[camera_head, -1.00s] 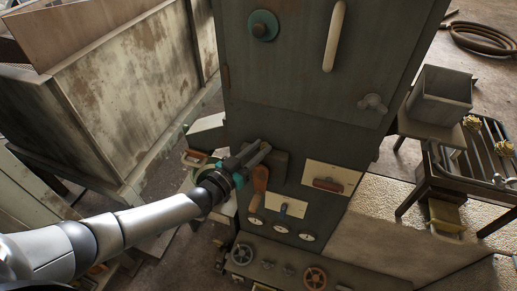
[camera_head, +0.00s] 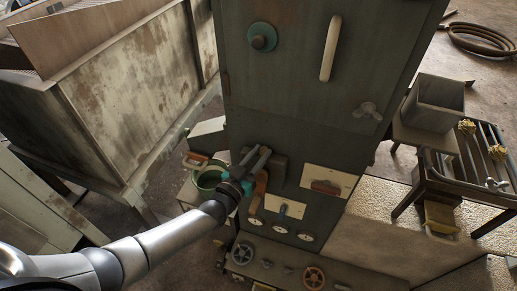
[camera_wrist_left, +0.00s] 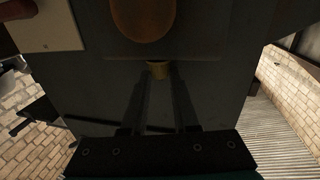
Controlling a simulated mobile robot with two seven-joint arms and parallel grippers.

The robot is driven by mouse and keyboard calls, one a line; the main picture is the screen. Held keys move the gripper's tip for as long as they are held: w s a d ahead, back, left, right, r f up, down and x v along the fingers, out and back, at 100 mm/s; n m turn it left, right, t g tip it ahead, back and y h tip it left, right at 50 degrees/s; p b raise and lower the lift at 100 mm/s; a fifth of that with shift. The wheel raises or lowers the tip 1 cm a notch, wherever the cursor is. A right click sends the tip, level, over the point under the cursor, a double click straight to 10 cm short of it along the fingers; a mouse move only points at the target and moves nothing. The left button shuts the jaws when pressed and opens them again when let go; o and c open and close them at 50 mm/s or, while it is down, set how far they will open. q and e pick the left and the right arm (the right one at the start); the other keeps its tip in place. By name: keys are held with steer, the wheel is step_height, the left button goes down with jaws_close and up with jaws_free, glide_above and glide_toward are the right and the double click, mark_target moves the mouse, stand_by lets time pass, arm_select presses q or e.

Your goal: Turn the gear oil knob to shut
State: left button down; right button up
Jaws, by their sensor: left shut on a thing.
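My left gripper (camera_head: 260,155) reaches in from the left to the dark front of the tall cabinet (camera_head: 300,90). In the left wrist view its two dark fingers (camera_wrist_left: 159,75) close around a small brass-coloured knob (camera_wrist_left: 158,68); they are shut on it. No label shows that names this knob as the gear oil one. An orange-brown wooden handle (camera_head: 261,182) is just beside the gripper; it also shows in the left wrist view (camera_wrist_left: 143,15). In the head view the knob is hidden by the fingers. My right gripper is not in view.
The cabinet also has a teal round knob (camera_head: 262,37), a long pale handle (camera_head: 330,48), a wing knob (camera_head: 367,109), a red handle (camera_head: 326,188) and several gauges (camera_head: 307,237). A green bucket (camera_head: 208,179) stands left. A metal rack (camera_head: 470,175) is right.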

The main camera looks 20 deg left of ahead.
arm_select(q)
steer(key=shift+s+d+n+y+p, duration=0.1)
steer(key=shift+d+n+y+p, duration=0.15)
steer(key=shift+n+y+p, duration=0.65)
steer(key=shift+d+n+y, duration=0.2)
steer(key=shift+n+y, duration=0.65)
steer(key=shift+y, duration=0.65)
steer(key=shift+d+n+y, duration=0.2)
steer(key=shift+n+y, duration=0.65)
steer(key=shift+y, duration=1.15)
steer(key=c, duration=0.9)
jaws_free()
steer(key=shift+c, duration=0.2)
